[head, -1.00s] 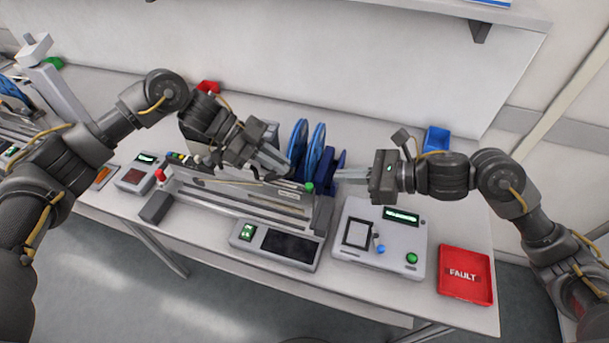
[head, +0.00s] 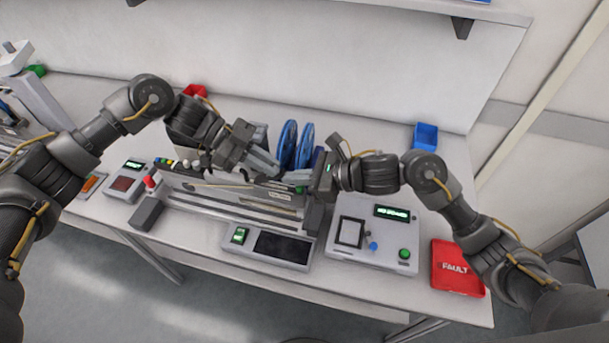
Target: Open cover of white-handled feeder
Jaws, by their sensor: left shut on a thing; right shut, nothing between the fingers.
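The feeder (head: 225,190) is a long, narrow grey body lying lengthwise in the grey bench fixture (head: 220,212). Its cover and white handle cannot be told apart clearly here. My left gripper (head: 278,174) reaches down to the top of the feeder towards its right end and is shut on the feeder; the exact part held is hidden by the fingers. My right gripper (head: 299,177) points left at the feeder's right end, close to the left gripper's tips. It is shut and empty, and whether it touches the feeder cannot be told.
Blue reels (head: 289,146) stand just behind the grippers. A grey tester with a lit display (head: 372,233) and a red FAULT tray (head: 458,268) lie to the right. A blue bin (head: 426,136) and a red bin (head: 194,91) stand at the back.

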